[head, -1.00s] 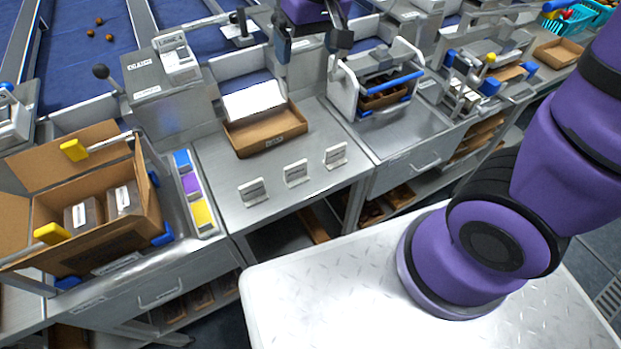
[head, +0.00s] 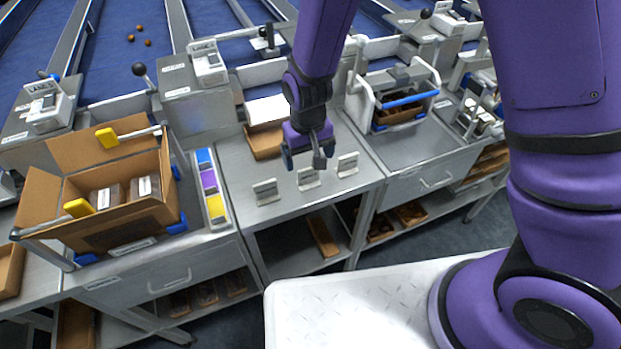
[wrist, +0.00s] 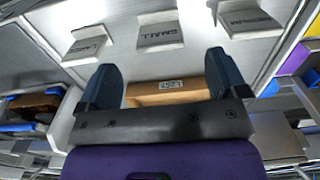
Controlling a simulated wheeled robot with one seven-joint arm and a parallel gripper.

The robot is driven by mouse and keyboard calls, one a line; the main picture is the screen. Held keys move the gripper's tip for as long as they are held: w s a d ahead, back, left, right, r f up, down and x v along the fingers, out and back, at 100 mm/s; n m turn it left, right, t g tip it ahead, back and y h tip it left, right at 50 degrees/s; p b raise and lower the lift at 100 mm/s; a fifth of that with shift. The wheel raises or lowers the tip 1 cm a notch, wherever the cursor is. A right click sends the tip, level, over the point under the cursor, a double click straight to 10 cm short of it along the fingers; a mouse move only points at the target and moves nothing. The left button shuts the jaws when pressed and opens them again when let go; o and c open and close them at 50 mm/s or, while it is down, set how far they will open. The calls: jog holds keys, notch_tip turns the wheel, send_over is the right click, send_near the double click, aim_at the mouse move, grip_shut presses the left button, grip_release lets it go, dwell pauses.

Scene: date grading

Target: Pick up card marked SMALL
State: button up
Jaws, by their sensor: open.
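Three small pale cards on holders stand in a row along the front of the steel bench. In the wrist view their lettering is upside down. The card marked SMALL (wrist: 161,34) is the middle one, and it also shows in the head view (head: 308,180). A card that seems to read MEDIUM (wrist: 250,18) is at the right, and one that seems to read LARGE (wrist: 86,45) is at the left. My gripper (head: 303,160) is open and empty, just above and behind the SMALL card. Its two fingers (wrist: 164,68) point toward that card, with a gap between them and it.
A shallow cardboard tray (head: 264,142) sits behind the cards. A coloured strip (head: 209,185) and an open carton (head: 150,212) stand to the left. A clamp frame with a blue bar (head: 405,100) is to the right. Bare bench surrounds the cards.

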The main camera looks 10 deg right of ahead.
aim_at(308, 168)
jog(key=shift+w+f, duration=0.2)
jog(key=shift+f, duration=3.7)
jog(key=shift+c, duration=0.4)
jog(key=c, duration=0.9)
